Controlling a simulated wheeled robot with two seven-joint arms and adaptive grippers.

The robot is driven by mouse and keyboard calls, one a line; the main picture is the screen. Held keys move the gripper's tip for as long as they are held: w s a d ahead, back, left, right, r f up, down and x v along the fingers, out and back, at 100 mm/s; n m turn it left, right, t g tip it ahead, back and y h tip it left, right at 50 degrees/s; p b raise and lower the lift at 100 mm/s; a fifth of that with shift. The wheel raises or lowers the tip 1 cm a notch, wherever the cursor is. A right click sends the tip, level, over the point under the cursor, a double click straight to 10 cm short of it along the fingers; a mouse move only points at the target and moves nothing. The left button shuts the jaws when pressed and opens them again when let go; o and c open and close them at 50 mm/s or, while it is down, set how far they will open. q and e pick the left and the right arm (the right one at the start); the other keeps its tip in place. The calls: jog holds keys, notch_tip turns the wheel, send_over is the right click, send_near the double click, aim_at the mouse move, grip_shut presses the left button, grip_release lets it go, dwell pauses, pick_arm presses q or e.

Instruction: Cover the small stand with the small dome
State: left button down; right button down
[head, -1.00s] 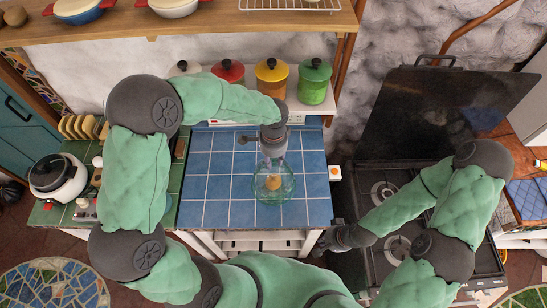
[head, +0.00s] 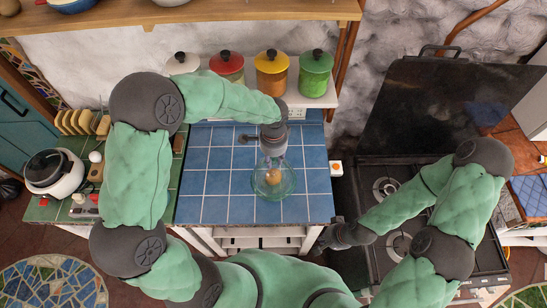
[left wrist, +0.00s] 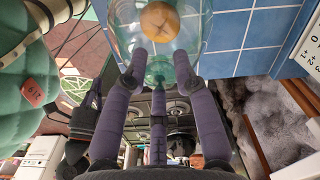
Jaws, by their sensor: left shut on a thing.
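The small dome (head: 258,188) is clear greenish glass and stands upright over the blue tiled counter. A round brown bun shows through its glass, in the head view and at the top of the left wrist view (left wrist: 160,20). My left gripper (head: 272,160) points down above the dome and is shut on its knob (left wrist: 160,68). I cannot make out the small stand apart from the glass, nor whether the dome's rim touches anything. My right gripper (head: 318,246) hangs beside the counter's front right corner, away from the dome; its fingers are too small to read.
Several lidded canisters, such as the green one (head: 314,75), line the back shelf. A black stove (head: 385,255) stands right of the counter, a rice cooker (head: 55,172) at the left. The blue tiles (head: 205,180) around the dome are clear.

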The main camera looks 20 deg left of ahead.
pick_arm(q)
jog(key=shift+f+b, duration=0.3)
jog(key=shift+f, duration=0.05)
dwell(0.6)
jog(key=c, duration=0.9)
grip_release()
notch_tip(320, 180, up, 12)
